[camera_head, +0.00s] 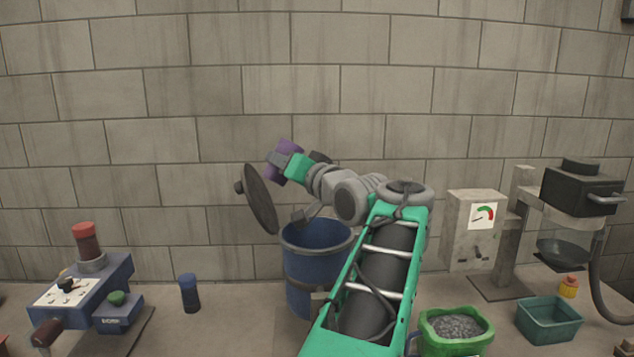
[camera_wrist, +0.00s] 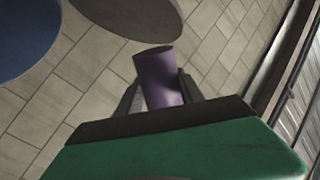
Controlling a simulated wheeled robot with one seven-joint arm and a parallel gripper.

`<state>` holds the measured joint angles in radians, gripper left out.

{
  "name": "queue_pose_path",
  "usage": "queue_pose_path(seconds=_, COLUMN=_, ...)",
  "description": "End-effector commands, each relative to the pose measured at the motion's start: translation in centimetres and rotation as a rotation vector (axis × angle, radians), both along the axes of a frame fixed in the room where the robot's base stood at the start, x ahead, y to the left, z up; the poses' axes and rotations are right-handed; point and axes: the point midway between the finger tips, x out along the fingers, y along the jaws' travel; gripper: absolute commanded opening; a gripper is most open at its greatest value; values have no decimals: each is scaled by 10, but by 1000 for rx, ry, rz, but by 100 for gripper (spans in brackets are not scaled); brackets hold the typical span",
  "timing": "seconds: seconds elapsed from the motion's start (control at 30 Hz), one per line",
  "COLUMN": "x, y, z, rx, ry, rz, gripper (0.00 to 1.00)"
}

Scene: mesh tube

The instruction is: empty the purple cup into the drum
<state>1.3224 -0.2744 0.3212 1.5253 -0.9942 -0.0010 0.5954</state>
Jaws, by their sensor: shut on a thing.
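The purple cup (camera_head: 289,147) is held up in my gripper (camera_head: 280,163), above and a little left of the blue drum (camera_head: 317,240). In the wrist view the cup (camera_wrist: 158,78) sits between the two fingers of my gripper (camera_wrist: 160,92), which is shut on it. The cup looks tilted in the head view, and its contents cannot be seen. The drum stands upright on the table with its top open; its inside is mostly hidden. A round dark lid (camera_head: 261,199) stands tipped up at the drum's left side. The lid also shows in the wrist view (camera_wrist: 130,12).
A blue machine (camera_head: 95,290) with a red-topped tube and a dark blue cylinder (camera_head: 189,293) stand left. A gauge box (camera_head: 474,230), a green tub of grey granules (camera_head: 456,330), a teal bin (camera_head: 549,318) and a black-topped apparatus (camera_head: 580,190) stand right. A block wall is behind.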

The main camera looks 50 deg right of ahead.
Motion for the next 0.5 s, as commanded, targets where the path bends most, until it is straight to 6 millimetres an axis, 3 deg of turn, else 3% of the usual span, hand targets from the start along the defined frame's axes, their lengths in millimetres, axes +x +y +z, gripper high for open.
queue_pose_path(seconds=0.03, x=2, y=4, z=-10, rx=-36, ry=11, rz=2, gripper=3)
queue_pose_path(seconds=0.17, x=5, y=12, z=-14, rx=-136, ry=44, rz=3, gripper=3)
queue_pose_path(seconds=0.5, x=13, y=37, z=14, rx=-535, ry=179, rz=2, gripper=3)
